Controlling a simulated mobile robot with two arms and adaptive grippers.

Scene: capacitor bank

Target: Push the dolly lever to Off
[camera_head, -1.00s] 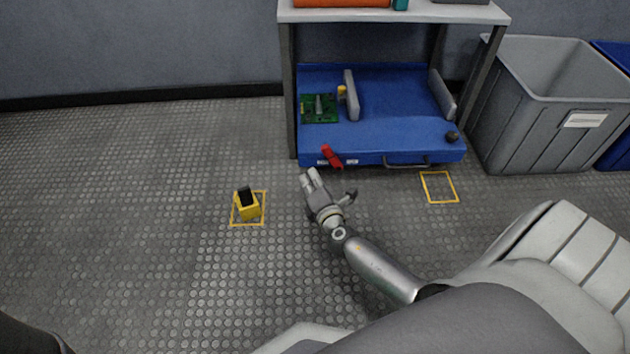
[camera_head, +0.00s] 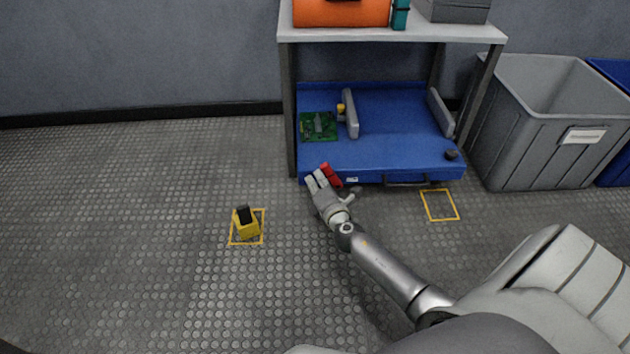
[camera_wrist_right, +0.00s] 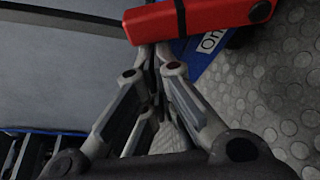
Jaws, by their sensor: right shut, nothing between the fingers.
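The blue dolly (camera_head: 385,150) stands under the light-topped table. Its red lever (camera_head: 331,175) is at the front left edge, and it also shows large across the top of the right wrist view (camera_wrist_right: 200,17). A white label with partly visible lettering (camera_wrist_right: 212,42) sits beside the lever. My right gripper (camera_head: 317,181) is shut and empty, with its fingertips right at the lever's left side in the head view. In the wrist view the fingertips (camera_wrist_right: 150,55) are close under the lever; I cannot tell whether they touch. My left gripper is not in view.
A green circuit board (camera_head: 318,126) and grey brackets (camera_head: 350,114) are on the dolly. The table (camera_head: 395,35) overhangs it. A grey bin (camera_head: 545,140) stands at the right. A yellow block (camera_head: 246,224) sits in a floor marking at the left. Open floor lies around.

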